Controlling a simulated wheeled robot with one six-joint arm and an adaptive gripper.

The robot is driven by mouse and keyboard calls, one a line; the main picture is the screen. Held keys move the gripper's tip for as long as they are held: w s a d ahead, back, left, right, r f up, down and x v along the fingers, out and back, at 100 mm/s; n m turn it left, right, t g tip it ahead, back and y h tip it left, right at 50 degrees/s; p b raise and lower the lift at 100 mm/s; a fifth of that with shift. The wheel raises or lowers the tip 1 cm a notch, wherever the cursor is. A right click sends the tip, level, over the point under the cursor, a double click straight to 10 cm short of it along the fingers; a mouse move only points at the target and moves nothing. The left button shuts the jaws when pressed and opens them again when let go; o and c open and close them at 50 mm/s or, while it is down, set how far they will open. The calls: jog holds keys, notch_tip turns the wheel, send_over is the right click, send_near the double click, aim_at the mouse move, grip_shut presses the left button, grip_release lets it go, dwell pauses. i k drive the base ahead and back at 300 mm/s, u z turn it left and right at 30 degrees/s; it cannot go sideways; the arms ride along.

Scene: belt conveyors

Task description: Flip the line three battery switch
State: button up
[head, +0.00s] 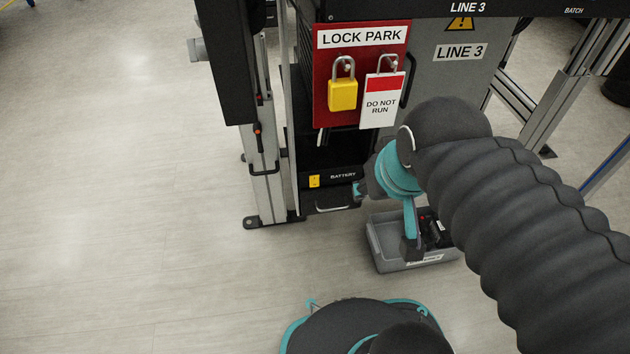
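The battery unit (343,176) is a black drawer-like front marked BATTERY, low in the LINE 3 cabinet. A small yellow piece (314,181) sits at its left; I cannot tell whether it is the switch or a label. A metal handle (336,208) is below it. My gripper (384,219) is just right of the battery front, its teal and dark fingers spread apart. One fingertip is close to the front's right end; the other is low over the grey bin. I see nothing between them. My gripper covers the right end of the battery front.
A grey bin (379,247) with dark items stands on the floor below my gripper. Above hangs a red LOCK PARK board (322,68) with a yellow padlock (342,95) and a DO NOT RUN tag (381,109). A metal post (270,190) stands left; floor beyond is clear.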

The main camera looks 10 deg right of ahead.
aim_at(314, 180)
jog(key=z, duration=0.35)
jog(key=k, duration=1.1)
jog(key=u, duration=0.35)
